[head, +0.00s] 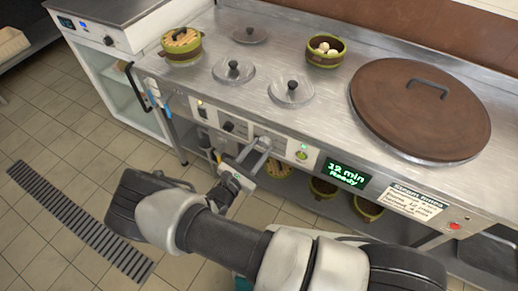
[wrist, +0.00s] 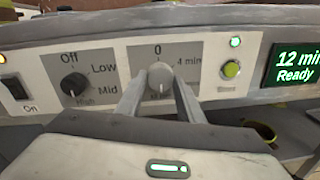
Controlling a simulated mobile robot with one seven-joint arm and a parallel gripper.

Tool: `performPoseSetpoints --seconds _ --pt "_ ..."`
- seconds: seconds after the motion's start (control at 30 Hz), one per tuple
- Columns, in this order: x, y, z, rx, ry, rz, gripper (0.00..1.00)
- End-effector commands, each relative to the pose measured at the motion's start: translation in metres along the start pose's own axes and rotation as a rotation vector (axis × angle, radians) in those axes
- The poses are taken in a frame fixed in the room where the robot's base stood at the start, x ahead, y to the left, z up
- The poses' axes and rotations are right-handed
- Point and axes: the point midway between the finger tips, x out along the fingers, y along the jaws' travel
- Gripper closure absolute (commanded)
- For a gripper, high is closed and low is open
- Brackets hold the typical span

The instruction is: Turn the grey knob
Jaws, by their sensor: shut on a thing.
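The grey knob (wrist: 160,76) is on the front control panel, under a "0" mark and beside a "4 min" mark. My gripper (wrist: 158,90) has one finger on each side of the knob and is shut on it. In the head view my gripper (head: 262,146) reaches the panel left of the green display. The knob's lower part is hard to make out between the fingers.
A black knob (wrist: 74,84) marked Off, Low, Mid and High sits to the left. A green button (wrist: 231,69) and a lit display (wrist: 297,66) reading "12 min Ready" are to the right. A large brown lid (head: 385,95), small lids and steamer baskets stand on the counter.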

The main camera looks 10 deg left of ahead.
Motion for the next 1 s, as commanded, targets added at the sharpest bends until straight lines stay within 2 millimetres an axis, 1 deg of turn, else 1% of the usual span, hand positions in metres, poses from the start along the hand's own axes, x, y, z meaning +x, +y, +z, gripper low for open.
performPoseSetpoints --seconds 0.4,0.43,0.5,0.53,0.83,0.93,1.0 --pt "0.000 0.000 0.000 0.009 0.000 0.000 0.88" --pt "0.000 0.000 0.000 0.009 0.000 0.000 0.61" --pt "0.000 0.000 0.000 0.008 0.000 0.000 0.49" --pt "0.000 0.000 0.000 0.008 0.000 0.000 0.47" --pt "-0.001 0.000 0.000 0.007 0.000 0.000 0.47" --pt "-0.009 0.001 0.000 0.007 0.001 0.001 0.47" --pt "-0.019 0.001 0.001 0.007 0.001 0.002 0.47"
